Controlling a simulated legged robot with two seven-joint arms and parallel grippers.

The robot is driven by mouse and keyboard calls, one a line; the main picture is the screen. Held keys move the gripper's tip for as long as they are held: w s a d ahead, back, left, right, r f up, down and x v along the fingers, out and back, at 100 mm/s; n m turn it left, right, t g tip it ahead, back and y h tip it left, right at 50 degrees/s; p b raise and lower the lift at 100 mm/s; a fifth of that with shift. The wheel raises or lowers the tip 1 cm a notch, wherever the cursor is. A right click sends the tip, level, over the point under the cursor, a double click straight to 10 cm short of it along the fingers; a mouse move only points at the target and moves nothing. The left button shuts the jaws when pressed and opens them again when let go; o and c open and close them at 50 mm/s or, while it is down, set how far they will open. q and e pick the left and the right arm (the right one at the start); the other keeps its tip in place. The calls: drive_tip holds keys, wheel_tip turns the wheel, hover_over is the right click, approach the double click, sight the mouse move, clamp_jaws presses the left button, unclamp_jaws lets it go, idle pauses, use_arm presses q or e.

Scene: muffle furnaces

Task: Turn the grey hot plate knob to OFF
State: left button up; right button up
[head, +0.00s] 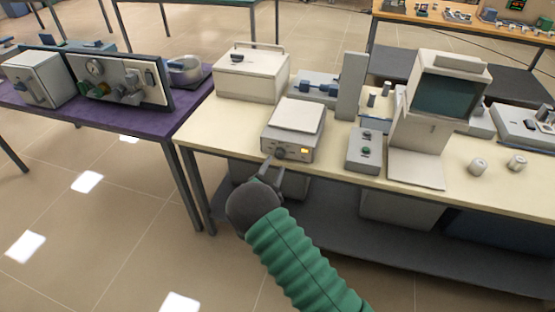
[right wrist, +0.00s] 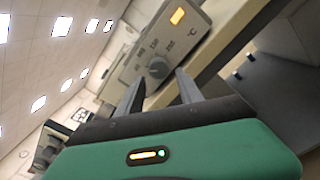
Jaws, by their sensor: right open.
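The hot plate (head: 292,129) is a light grey box with a pale square top, standing at the front edge of the cream table. My right gripper (head: 271,168) is open just in front of the knob. In the right wrist view its two fingers (right wrist: 158,88) point at the panel, one either side of the knob; I cannot tell whether they touch it. My left gripper is not in view.
A beige box (head: 250,77) stands behind the hot plate. A small control box (head: 365,150) and a unit with a dark screen (head: 446,96) stand to its right.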

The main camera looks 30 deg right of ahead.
sight(279, 157)
drive_tip(key=x, duration=0.4)
drive_tip(key=shift+w+a+r, duration=0.1)
drive_tip(key=shift+r, duration=0.05)
drive_tip(key=shift+w+d, duration=0.15)
drive_tip(key=shift+d, duration=0.35)
drive_tip(key=shift+a+f, duration=0.15)
drive_tip(key=shift+f, duration=0.05)
clamp_jaws()
